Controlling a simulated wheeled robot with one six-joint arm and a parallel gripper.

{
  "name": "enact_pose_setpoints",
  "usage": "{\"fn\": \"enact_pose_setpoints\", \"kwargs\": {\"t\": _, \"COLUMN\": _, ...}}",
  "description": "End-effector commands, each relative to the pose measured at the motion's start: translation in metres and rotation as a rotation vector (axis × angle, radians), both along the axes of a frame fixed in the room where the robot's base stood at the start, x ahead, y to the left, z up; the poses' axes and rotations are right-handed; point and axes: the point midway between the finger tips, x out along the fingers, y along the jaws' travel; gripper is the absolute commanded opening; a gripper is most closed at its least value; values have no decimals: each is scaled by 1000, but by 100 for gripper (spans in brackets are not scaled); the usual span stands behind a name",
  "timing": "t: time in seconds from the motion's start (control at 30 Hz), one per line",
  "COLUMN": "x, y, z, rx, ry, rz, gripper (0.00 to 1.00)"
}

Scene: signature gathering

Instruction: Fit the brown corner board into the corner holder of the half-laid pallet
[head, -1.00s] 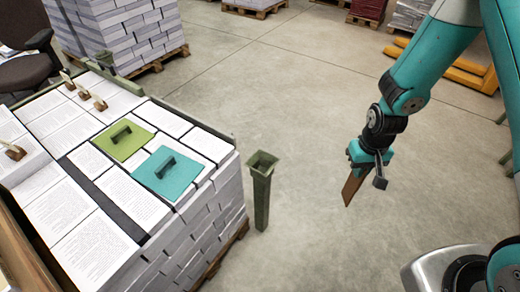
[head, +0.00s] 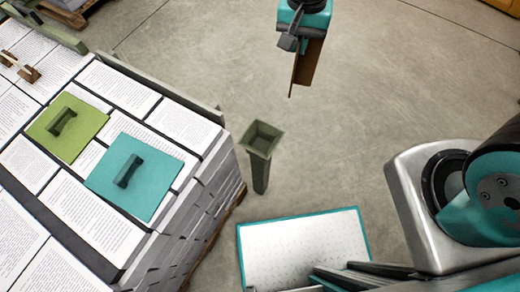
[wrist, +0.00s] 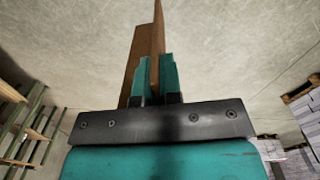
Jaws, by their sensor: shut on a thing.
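The brown corner board (head: 307,60) hangs from my gripper (head: 308,36) at the top middle of the head view, its lower end clear of the floor. In the wrist view the board (wrist: 148,45) stands between the two teal fingers (wrist: 154,80), which are shut on it. The olive-green corner holder (head: 261,142) is a square, flared, open-topped post beside the near corner of the half-laid pallet stack (head: 190,225). Its mouth looks empty. The board is apart from the holder, above and to the right of it in the head view.
A green board (head: 84,110) and a teal board (head: 158,165), each with a dark handle, lie on the paper stacks. A white, teal-edged panel (head: 300,245) is at the bottom middle. Bare floor (head: 360,110) surrounds the holder's right side.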

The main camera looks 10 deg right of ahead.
Motion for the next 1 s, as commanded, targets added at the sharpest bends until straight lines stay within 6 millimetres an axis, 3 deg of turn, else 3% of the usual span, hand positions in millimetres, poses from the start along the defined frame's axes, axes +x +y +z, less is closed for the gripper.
{"fn": "enact_pose_setpoints", "kwargs": {"t": 0.03, "x": -9, "y": 29, "z": -2, "rx": 6, "ry": -11, "rz": -40, "gripper": 0}}
{"fn": "enact_pose_setpoints", "kwargs": {"t": 0.1, "x": -24, "y": 58, "z": 12, "rx": 7, "ry": -10, "rz": -117, "gripper": 0}}
{"fn": "enact_pose_setpoints", "kwargs": {"t": 0.2, "x": -46, "y": 88, "z": 29, "rx": 5, "ry": -6, "rz": -208, "gripper": 0}}
{"fn": "enact_pose_setpoints", "kwargs": {"t": 0.33, "x": -66, "y": 107, "z": 43, "rx": 2, "ry": -2, "rz": -280, "gripper": 0}}
{"fn": "enact_pose_setpoints", "kwargs": {"t": 0.43, "x": -72, "y": 113, "z": 39, "rx": -2, "ry": 2, "rz": -303, "gripper": 0}}
{"fn": "enact_pose_setpoints", "kwargs": {"t": 0.57, "x": -73, "y": 112, "z": 9, "rx": -6, "ry": 6, "rz": -308, "gripper": 0}}
{"fn": "enact_pose_setpoints", "kwargs": {"t": 0.8, "x": -72, "y": 112, "z": -60, "rx": -6, "ry": 4, "rz": -307, "gripper": 0}}
{"fn": "enact_pose_setpoints", "kwargs": {"t": 1.0, "x": -72, "y": 112, "z": -99, "rx": -3, "ry": 2, "rz": -307, "gripper": 0}}
